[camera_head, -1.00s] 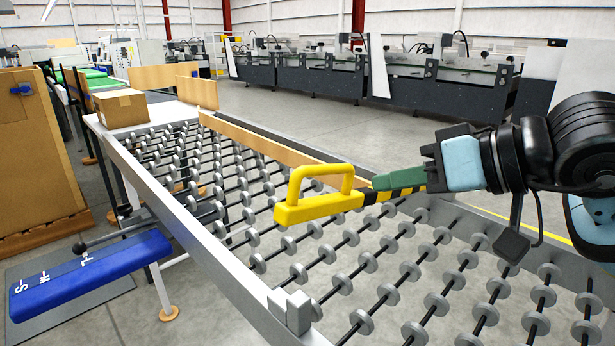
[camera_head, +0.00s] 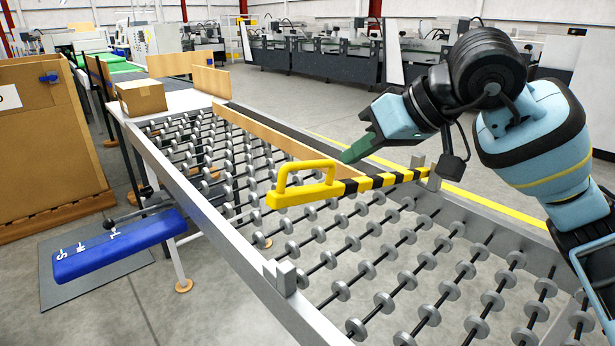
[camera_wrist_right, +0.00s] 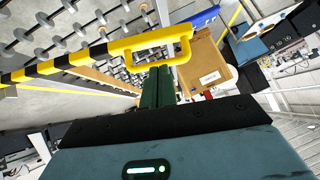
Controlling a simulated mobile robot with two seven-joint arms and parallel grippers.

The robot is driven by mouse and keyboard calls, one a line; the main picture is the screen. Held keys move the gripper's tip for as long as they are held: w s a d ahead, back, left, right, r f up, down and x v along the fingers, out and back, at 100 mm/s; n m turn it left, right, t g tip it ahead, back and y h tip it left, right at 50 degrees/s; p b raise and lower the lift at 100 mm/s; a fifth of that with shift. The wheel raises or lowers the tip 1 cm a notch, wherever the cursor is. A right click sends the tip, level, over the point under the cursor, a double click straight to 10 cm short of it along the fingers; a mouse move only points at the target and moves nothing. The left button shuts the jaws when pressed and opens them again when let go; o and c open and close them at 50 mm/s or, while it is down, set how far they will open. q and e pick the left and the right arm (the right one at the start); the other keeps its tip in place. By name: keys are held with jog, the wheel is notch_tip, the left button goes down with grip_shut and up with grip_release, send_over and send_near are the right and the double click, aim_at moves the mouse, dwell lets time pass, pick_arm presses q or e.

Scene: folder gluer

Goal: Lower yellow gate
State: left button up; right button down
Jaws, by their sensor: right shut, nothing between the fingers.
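The yellow gate (camera_head: 358,184) is a black-and-yellow striped bar with a solid yellow end and a loop handle (camera_head: 305,168). It reaches across the roller conveyor from a grey post (camera_head: 434,180) at the far rail. Its handle end hangs above the rollers, apart from the block on the near rail. My right gripper (camera_head: 347,157) has green fingers, shut and empty, just above and behind the bar near the handle. In the right wrist view the fingers (camera_wrist_right: 158,72) point at the yellow handle (camera_wrist_right: 165,45); contact cannot be told. My left gripper is out of view.
The roller conveyor (camera_head: 195,178) fills the middle. A grey block (camera_head: 286,278) stands on its near rail. A cardboard box (camera_head: 141,97) sits at the far end. Machines (camera_head: 320,55) line the back.

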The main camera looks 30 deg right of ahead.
send_near(302, 189)
jog(key=x, duration=0.4)
jog(key=shift+w+a+f, duration=0.15)
jog(key=shift+w+f, duration=0.05)
jog(key=shift+w, duration=0.1)
jog(key=shift+w+a+f, duration=0.1)
jog(key=shift+w+f, duration=0.3)
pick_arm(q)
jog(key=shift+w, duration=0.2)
